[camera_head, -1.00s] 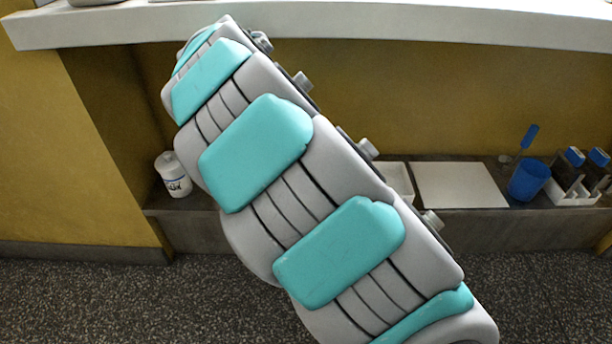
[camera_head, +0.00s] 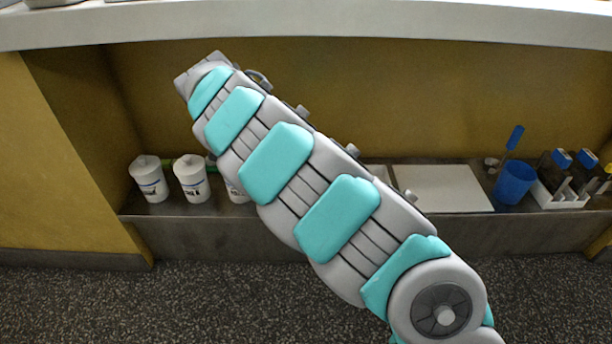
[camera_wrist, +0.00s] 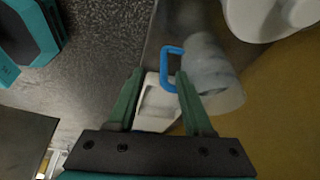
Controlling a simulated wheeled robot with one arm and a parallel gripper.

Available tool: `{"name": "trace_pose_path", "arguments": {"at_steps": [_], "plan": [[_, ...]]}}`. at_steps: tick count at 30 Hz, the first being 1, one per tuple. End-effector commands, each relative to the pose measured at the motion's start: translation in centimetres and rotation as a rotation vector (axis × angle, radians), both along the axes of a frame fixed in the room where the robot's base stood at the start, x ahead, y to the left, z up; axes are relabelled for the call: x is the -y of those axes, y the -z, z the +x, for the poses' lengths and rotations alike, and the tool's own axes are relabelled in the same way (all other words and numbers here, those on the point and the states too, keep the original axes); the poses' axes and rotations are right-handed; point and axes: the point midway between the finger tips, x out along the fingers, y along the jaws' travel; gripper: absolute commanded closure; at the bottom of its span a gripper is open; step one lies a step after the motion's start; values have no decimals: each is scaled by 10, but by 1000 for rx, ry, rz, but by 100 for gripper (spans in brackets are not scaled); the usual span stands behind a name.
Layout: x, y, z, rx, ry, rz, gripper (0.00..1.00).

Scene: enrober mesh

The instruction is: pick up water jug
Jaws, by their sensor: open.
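The water jug (camera_wrist: 212,72) shows in the wrist view as a pale, translucent, blurred body with a blue handle (camera_wrist: 165,68) on its left side. My gripper (camera_wrist: 160,73) is open, its two green fingers on either side of the picture's middle. The handle shows between the fingertips, and the right finger overlaps the jug's body in the picture. I cannot tell whether they touch. Nothing is visibly held. In the head view I do not make out the jug; my arm covers the middle of the shelf.
White lidded canisters (camera_head: 149,180) stand on the shelf's left; one shows in the wrist view (camera_wrist: 275,14). A white board (camera_head: 435,188), a blue cup (camera_head: 514,183) and a bottle rack (camera_head: 562,195) are on the right. A white counter (camera_head: 330,22) overhangs the shelf.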

Motion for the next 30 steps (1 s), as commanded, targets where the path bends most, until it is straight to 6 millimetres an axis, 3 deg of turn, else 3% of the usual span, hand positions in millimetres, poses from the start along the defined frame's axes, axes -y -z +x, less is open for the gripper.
{"name": "trace_pose_path", "arguments": {"at_steps": [14, 21, 30], "plan": [[12, 38, 7, 0, 1, 4, 49], [24, 69, 12, -2, 1, 3, 49], [26, 73, 13, 0, -1, 4, 52]]}}
